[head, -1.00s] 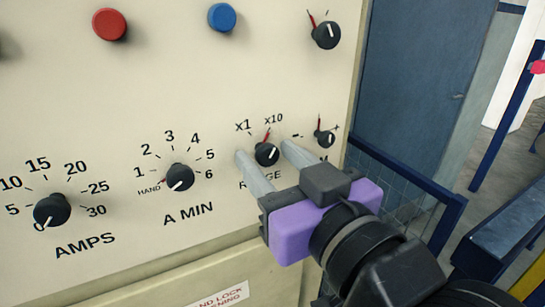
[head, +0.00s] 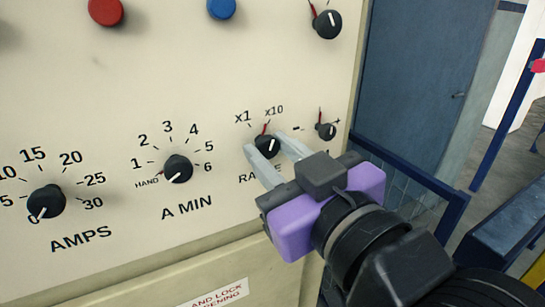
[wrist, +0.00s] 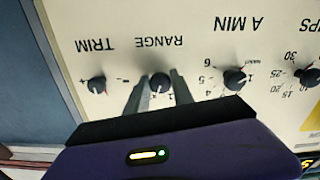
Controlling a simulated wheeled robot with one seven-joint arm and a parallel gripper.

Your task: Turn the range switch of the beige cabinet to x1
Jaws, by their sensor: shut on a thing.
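The range switch (head: 267,147) is a small black knob with a white line, low on the right of the beige cabinet (head: 120,90). Its white line tilts to the upper right, nearer the x10 label (head: 274,111) than the x1 label (head: 242,117). A red pointer stands just above the knob. My gripper (head: 264,143) is shut on the knob, one grey finger on each side. The wrist view shows the knob (wrist: 160,82) upside down between the fingers. The fingers and purple gripper body hide part of the RANGE lettering in the head view.
The A MIN knob (head: 178,169) is to the left, and the AMPS knob (head: 46,201) farther left. The small trim knob (head: 325,131) is close on the right. A blue rail (head: 420,180) stands beyond the cabinet's right edge.

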